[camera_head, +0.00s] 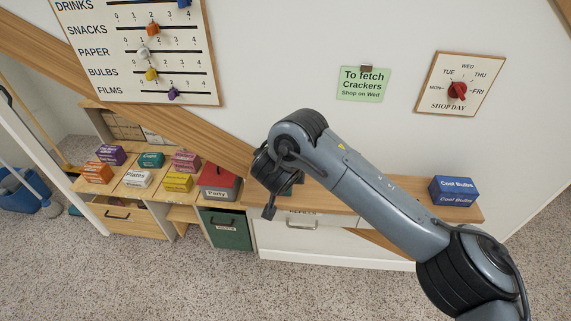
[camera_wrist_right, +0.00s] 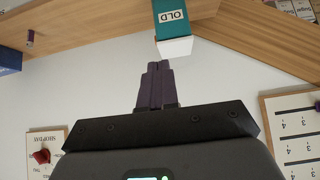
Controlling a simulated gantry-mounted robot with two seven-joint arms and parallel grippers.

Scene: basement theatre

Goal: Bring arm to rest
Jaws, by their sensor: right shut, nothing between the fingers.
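My right arm reaches in from the lower right in the head view, bent at its elbow, in front of the wooden shelf (camera_head: 340,203). My right gripper (camera_head: 268,213) points down near the shelf's front edge. In the wrist view its dark fingers (camera_wrist_right: 156,78) are together with nothing between them. A teal box marked OLD (camera_wrist_right: 171,18) with a white end is just beyond the fingertips in that view, apart from them. In the head view the arm hides most of that spot. My left gripper is not in view.
Several small coloured boxes lie on the shelf at left, beside a red Party box (camera_head: 219,183). A green bin (camera_head: 227,230) stands below. Blue Cool Bulbs boxes (camera_head: 454,190) sit at the shelf's right end. A slider board (camera_head: 140,50) and shop-day dial (camera_head: 458,88) hang above.

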